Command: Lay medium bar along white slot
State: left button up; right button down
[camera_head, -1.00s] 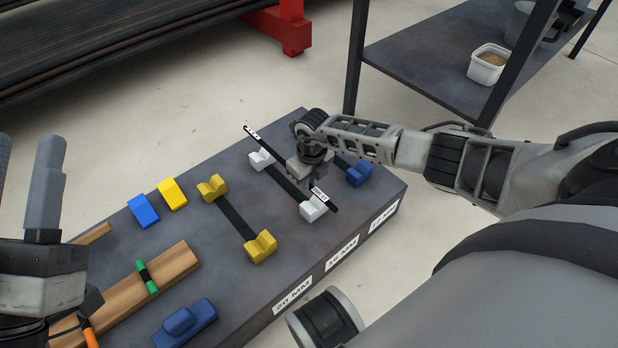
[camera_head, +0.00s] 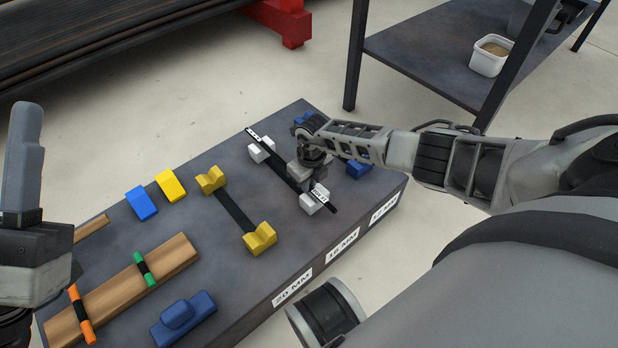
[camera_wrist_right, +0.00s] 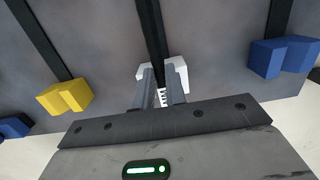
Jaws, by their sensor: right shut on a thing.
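My left gripper (camera_head: 24,160) is at the left edge, fingers up and empty, partly out of frame.
The yellow slot (camera_head: 260,238) is left of the white one, the blue slot (camera_head: 359,168) right of it, partly behind my right arm. Wooden pieces (camera_head: 170,262), a blue handled block (camera_head: 184,318) and small blue and yellow blocks lie on the left. A shelf (camera_head: 425,65) stands behind.

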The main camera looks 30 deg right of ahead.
jog(key=shift+w+f, duration=0.1)
dwell(0.3)
jog(key=c, duration=1.4)
grip_release()
jog(key=shift+o, duration=0.2)
jog(key=shift+f, duration=0.15)
jog(key=shift+r, duration=0.25)
notch_tip(320, 180, up, 4)
jog(key=shift+r+p, duration=0.15)
jog(key=shift+p, duration=0.55)
notch_tip(320, 180, up, 26)
jog(key=p, duration=2.5)
jog(key=shift+s+r, duration=0.2)
